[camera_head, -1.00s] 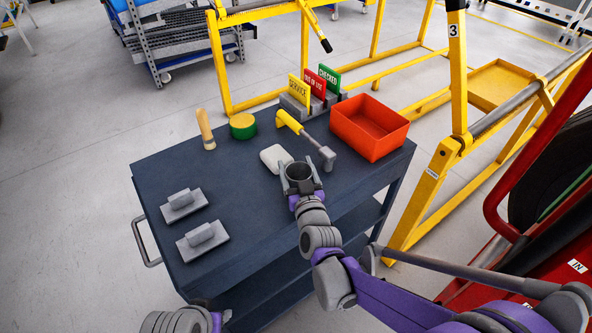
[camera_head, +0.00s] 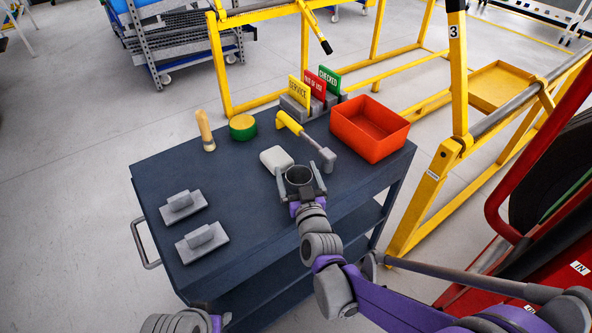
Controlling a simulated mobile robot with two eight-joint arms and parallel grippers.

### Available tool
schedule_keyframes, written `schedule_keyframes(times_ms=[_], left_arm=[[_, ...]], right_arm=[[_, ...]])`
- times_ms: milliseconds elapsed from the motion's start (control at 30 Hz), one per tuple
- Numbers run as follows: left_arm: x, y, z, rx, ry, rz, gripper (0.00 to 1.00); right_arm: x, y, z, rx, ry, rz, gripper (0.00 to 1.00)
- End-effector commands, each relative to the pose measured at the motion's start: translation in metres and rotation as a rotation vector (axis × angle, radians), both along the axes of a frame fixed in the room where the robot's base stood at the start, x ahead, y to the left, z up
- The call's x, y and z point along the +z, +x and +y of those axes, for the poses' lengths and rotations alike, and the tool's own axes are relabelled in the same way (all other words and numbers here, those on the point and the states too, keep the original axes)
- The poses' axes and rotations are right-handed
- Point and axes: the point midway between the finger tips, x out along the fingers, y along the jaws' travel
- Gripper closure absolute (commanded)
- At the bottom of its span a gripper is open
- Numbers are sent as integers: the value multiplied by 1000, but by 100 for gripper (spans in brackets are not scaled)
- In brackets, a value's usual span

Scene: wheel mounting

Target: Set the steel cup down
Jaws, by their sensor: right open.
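The steel cup (camera_head: 299,175) is a small dark grey open-topped cup, upright at the front right part of the dark blue cart top (camera_head: 240,210). My right gripper (camera_head: 299,184) is at the cup, with its open fingers on either side of it. The gripper hides the cup's lower front, and I cannot tell whether the fingers touch it. My left arm shows only at the bottom edge, and its gripper cannot be made out.
Close behind the cup are a white block (camera_head: 276,159) and a yellow-handled tool (camera_head: 305,140). A red bin (camera_head: 370,127), green-yellow tin (camera_head: 242,127), wooden-handled brush (camera_head: 205,130), sign holder (camera_head: 300,105) and two grey blocks (camera_head: 202,243) are also on the cart. The cart's middle left is clear.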

Motion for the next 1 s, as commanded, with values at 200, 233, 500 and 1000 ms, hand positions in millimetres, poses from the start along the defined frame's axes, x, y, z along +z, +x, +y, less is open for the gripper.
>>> schedule_keyframes(times_ms=[200, 233, 500, 1000], left_arm=[[4, 0, 0, 0, 0, -1, 50], [4, 0, 0, 0, 0, -2, 50], [7, 0, 0, 0, 0, -3, 50], [31, -1, 0, 0, 0, -11, 50]], right_arm=[[-6, -41, -8, 1, 1, 0, 0], [-8, -47, -9, 1, 1, 0, 0], [-8, -89, -19, 0, 0, 0, 0], [-7, -94, -20, 0, -1, 0, 0]])
